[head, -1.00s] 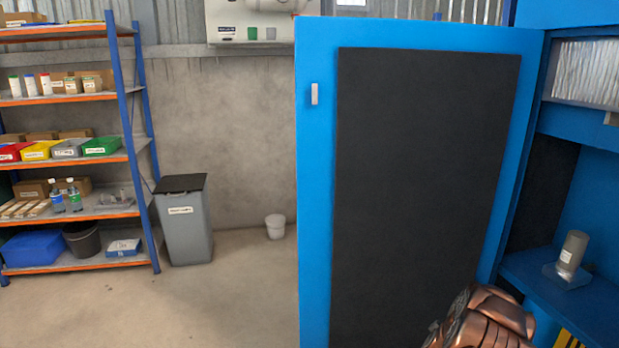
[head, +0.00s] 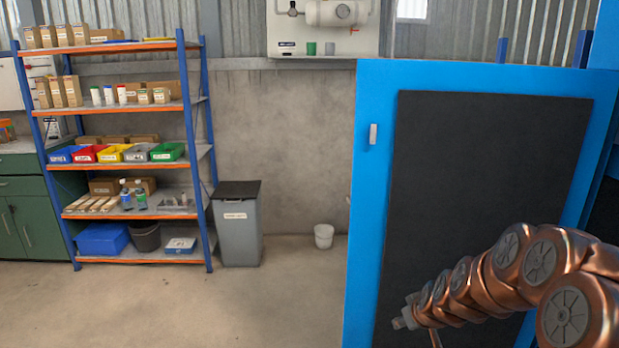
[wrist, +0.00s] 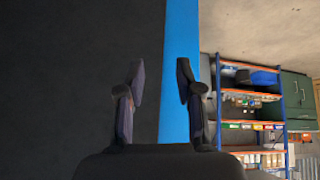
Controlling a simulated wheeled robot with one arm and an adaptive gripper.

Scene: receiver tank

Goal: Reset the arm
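My copper-coloured arm reaches in from the right edge of the head view, in front of the open blue door with the dark panel (head: 480,170). The arm's far end points left, low in front of that panel. In the wrist view my gripper (wrist: 160,80) has its two dark fingers spread apart. Nothing shows between them except the door's dark panel and blue edge behind. The fingertips are hard to make out in the head view.
A shelf rack (head: 125,155) with bins and boxes stands at the left, beside a green cabinet (head: 38,205). A grey bin (head: 238,230) and a small white bucket (head: 324,236) stand by the wall. A tank panel (head: 322,30) hangs above. The floor at front left is clear.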

